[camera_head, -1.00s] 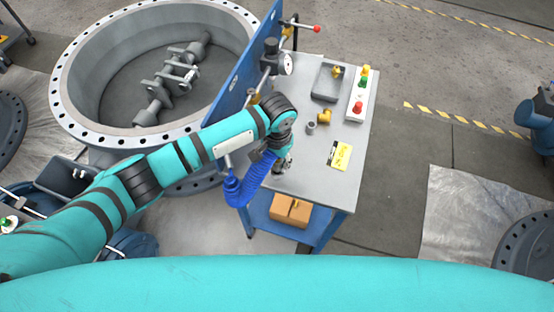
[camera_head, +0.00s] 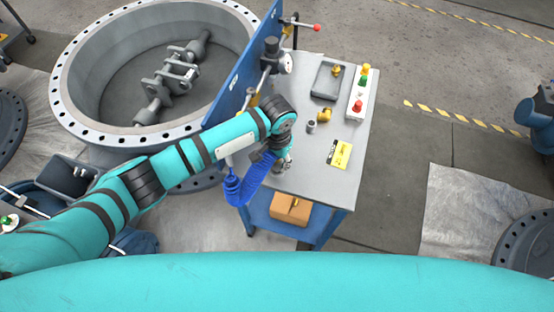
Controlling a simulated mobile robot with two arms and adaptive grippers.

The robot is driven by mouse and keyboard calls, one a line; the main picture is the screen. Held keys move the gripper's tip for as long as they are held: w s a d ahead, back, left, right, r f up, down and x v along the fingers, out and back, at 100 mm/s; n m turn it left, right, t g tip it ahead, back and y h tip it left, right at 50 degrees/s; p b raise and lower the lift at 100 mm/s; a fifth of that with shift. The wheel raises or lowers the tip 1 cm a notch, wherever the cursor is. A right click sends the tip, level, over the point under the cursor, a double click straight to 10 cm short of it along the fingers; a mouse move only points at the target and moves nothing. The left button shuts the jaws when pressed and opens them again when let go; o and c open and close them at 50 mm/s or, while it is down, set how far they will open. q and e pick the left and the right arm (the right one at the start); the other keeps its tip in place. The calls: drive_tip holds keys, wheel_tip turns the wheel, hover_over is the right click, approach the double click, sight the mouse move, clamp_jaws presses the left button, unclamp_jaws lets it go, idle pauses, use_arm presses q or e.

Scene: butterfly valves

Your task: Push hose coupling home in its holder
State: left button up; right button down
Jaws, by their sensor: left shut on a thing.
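My left gripper (camera_head: 283,164) is over the front left part of the grey cart top, pointing down, shut on the hose coupling. The coupling itself is mostly hidden by the gripper and wrist. A coiled blue hose (camera_head: 245,186) hangs from near the gripper past the cart's left edge. A small grey cylindrical socket (camera_head: 311,126) stands on the cart top, to the right of and beyond the gripper, apart from it; I cannot tell whether it is the holder. My right gripper is not in view.
The cart top (camera_head: 312,180) also bears a brass fitting (camera_head: 324,115), a grey tray (camera_head: 327,82), a button box (camera_head: 361,95) and a yellow label (camera_head: 340,154). A blue panel (camera_head: 243,72) with a gauge (camera_head: 285,62) rises at its left edge. A cardboard box (camera_head: 290,208) sits below.

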use_arm(q)
drive_tip(key=shift+f, duration=0.15)
idle(0.5)
drive_tip(key=shift+f, duration=0.4)
idle(0.4)
drive_tip(key=o, duration=1.6)
drive_tip(key=shift+r, duration=0.1)
wheel_tip(320, 180, up, 3)
drive_tip(key=p, duration=0.3)
drive_tip(key=shift+r+p, duration=0.5)
drive_tip(key=shift+r, duration=1.7)
